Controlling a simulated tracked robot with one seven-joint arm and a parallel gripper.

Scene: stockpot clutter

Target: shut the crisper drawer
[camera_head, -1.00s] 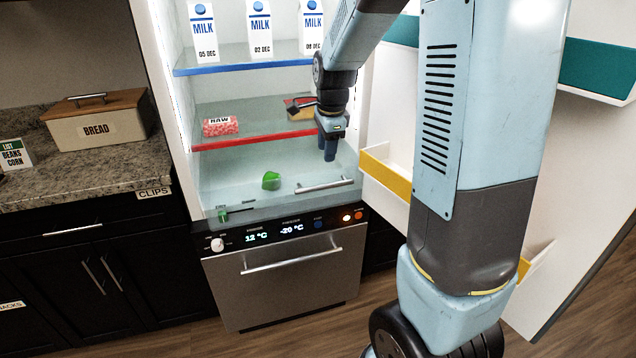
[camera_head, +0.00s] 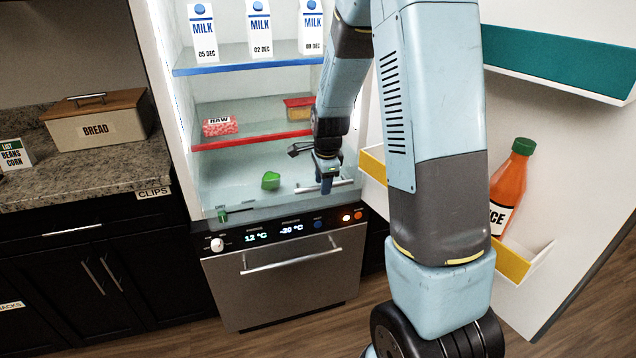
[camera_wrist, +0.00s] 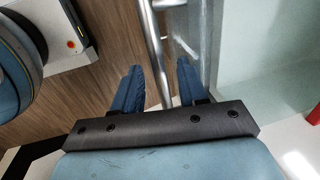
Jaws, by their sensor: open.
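The crisper drawer (camera_head: 262,207) is a clear bin at the bottom of the open fridge, standing out toward me. Its metal bar handle (camera_head: 345,183) is on the right part of the front. A green pepper-like item (camera_head: 271,181) shows inside the bin. My gripper (camera_head: 326,187) is at the handle, fingers pointing down, partly covering it. In the wrist view my gripper (camera_wrist: 158,76) is open with dark blue fingers apart. The handle bar (camera_wrist: 153,42) runs between them, with the clear drawer front (camera_wrist: 207,45) to the right. I cannot tell whether a finger touches it.
The open fridge door stands to the right with a teal shelf (camera_head: 560,65), a yellow shelf (camera_head: 512,262) and an orange bottle (camera_head: 510,180). A small green object (camera_head: 222,216) is at the drawer's left front corner. A steel freezer drawer (camera_head: 290,285) is below.

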